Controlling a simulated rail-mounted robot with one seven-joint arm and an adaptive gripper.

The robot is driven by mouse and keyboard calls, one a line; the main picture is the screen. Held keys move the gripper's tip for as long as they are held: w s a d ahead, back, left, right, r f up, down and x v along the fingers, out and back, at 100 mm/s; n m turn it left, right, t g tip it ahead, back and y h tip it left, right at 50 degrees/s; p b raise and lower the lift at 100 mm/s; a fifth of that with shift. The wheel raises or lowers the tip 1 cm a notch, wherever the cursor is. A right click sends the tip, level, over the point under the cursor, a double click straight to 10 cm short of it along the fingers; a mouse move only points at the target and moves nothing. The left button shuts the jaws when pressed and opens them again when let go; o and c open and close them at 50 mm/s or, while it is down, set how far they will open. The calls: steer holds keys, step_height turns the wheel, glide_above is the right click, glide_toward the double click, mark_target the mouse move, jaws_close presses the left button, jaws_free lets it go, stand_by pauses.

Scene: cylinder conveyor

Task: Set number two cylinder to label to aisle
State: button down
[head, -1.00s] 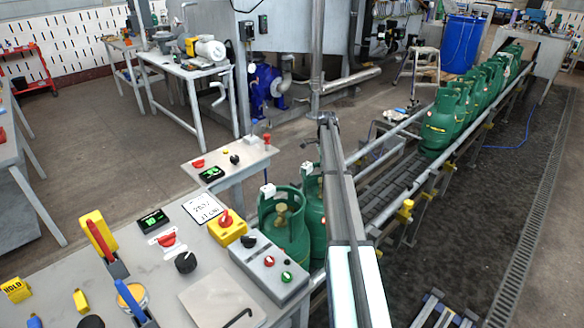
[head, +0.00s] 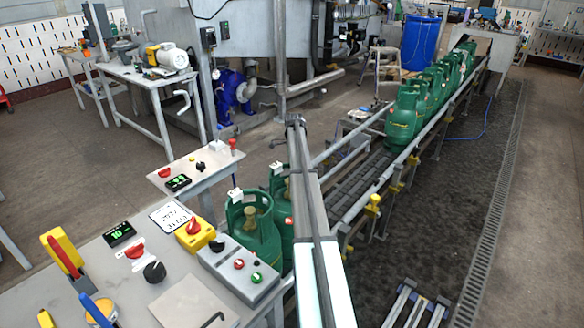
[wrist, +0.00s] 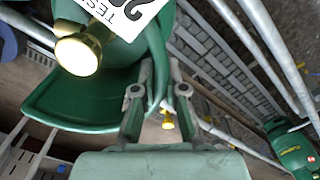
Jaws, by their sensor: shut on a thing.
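My gripper (wrist: 160,85) shows in the wrist view, its fingers closed on the rim of a green cylinder's collar (wrist: 158,62). That cylinder has a brass valve (wrist: 77,52), and a white label (wrist: 118,10) with upside-down "TEST" and part of a 2 shows beyond it, cut off by the frame. In the head view, a green cylinder (head: 252,235) stands upright beside the control bench, with another green cylinder (head: 279,200) behind it, partly hidden by my arm. My gripper is hidden there. I cannot tell which cylinder carries number two.
The conveyor (head: 352,185) runs to the back right, with a row of green cylinders (head: 405,115) on it. The control bench (head: 85,270) holds switches, displays and a white card (head: 172,216). The dark floor strip (head: 440,215) right of the conveyor is largely clear.

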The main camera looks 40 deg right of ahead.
steer(key=c, duration=1.2)
jaws_free()
steer(key=shift+s+a+f, duration=0.1)
steer(key=shift+s, duration=0.2)
steer(key=shift+c, duration=0.2)
steer(key=shift+w, duration=0.15)
steer(key=shift+r, duration=0.4)
step_height(320, 180, up, 11)
steer(key=shift+r, duration=0.15)
